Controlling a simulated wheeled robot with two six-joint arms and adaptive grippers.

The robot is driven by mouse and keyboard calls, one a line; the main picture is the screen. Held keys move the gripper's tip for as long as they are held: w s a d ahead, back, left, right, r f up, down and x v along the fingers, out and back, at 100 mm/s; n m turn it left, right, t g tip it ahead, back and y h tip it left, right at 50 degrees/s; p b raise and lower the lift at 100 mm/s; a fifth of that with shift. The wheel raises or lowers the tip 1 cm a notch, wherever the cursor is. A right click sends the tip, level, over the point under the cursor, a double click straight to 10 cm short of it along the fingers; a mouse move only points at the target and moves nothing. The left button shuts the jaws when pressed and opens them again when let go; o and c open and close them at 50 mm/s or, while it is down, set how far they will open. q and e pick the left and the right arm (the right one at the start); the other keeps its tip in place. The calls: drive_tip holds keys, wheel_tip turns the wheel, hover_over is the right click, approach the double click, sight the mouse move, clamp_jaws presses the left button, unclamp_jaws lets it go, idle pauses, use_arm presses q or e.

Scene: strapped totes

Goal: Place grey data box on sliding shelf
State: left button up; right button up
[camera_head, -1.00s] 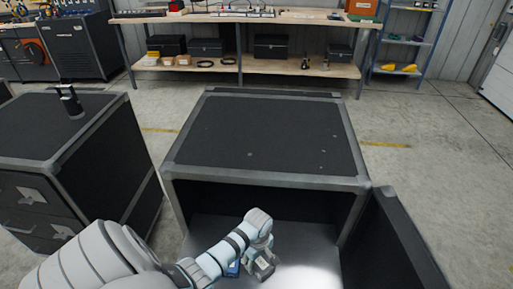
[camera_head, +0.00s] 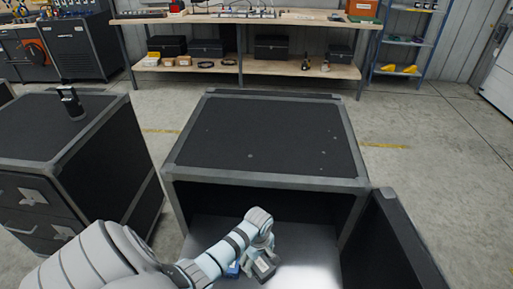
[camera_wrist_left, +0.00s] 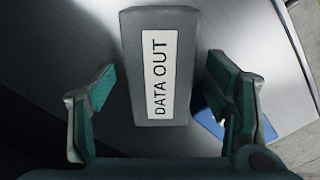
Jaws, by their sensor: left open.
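The grey data box (camera_wrist_left: 160,62), labelled DATA OUT, lies on the metal sliding shelf (camera_wrist_left: 75,50) in the left wrist view. My left gripper (camera_wrist_left: 162,112) is open, with one green-padded finger on each side of the box's near end and gaps between. In the head view the grey box (camera_head: 264,266) shows small below my left wrist, on the shelf (camera_head: 310,262) inside the open black case (camera_head: 265,135). The left fingers are mostly hidden there by the arm. My right gripper is in neither view.
A blue item (camera_wrist_left: 235,122) lies on the shelf beside the right finger; it also shows in the head view (camera_head: 233,270). The case's open door (camera_head: 405,245) stands at the right. Another black case (camera_head: 70,150) stands at the left. The bright right part of the shelf is clear.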

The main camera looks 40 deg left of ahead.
sight(258, 261)
use_arm(q)
wheel_tip(258, 261, up, 10)
drive_tip(key=p, duration=0.3)
